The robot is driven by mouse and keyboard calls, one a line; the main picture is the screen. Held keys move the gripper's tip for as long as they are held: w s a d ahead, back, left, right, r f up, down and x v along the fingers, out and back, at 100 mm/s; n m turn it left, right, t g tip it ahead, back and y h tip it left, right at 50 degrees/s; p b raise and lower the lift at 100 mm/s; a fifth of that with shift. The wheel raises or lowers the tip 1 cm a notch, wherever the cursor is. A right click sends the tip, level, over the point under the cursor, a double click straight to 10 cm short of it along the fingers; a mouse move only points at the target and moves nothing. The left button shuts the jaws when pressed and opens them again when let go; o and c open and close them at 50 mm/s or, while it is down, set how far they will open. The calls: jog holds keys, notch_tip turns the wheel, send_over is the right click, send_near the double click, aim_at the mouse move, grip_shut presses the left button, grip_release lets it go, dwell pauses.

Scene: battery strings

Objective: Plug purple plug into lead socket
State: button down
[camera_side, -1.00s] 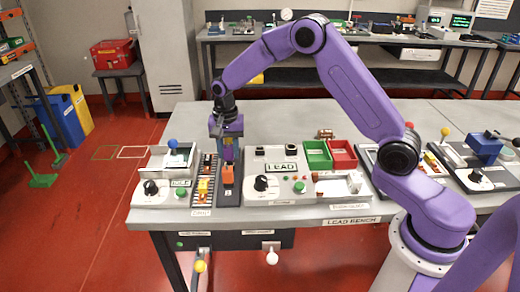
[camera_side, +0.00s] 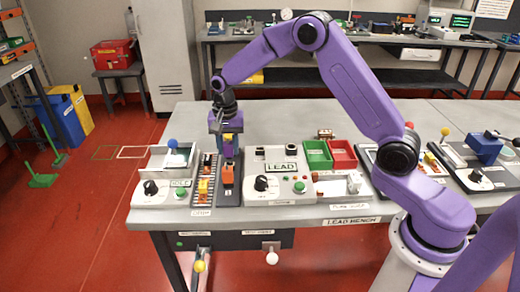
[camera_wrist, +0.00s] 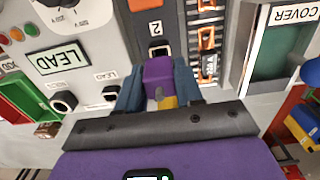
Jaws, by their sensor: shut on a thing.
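The purple plug (camera_wrist: 158,75) is between my gripper's (camera_wrist: 157,88) two blue-grey fingers in the wrist view, with a yellow part beside it. In the side view my gripper (camera_side: 227,146) points down, above the panel with the orange block, left of the LEAD unit. The plug appears apart from the sockets. Two dark round sockets are on the grey LEAD unit: one (camera_wrist: 110,93) sits beside a small LEAD label, the other (camera_wrist: 63,102) farther left. They also show along the unit's back edge in the side view, as a right socket (camera_side: 291,149) and a left socket (camera_side: 259,151).
The LEAD unit (camera_side: 250,187) has a black knob (camera_side: 262,183) and a green button (camera_side: 299,187). Green (camera_side: 318,153) and red (camera_side: 342,153) bins stand to its right. A strip with orange parts (camera_side: 203,187) lies to its left.

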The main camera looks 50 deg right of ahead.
jog(key=shift+r, duration=2.25)
jog(key=s+d+r, duration=0.2)
jog(key=s+d, duration=0.1)
jog(key=d, duration=0.7)
jog(key=shift+d+r, duration=0.15)
jog(key=shift+d, duration=0.15)
jog(key=shift+f, duration=2.9)
jog(key=shift+f, duration=1.45)
jog(key=c, duration=0.7)
grip_release()
jog(key=shift+o, duration=0.2)
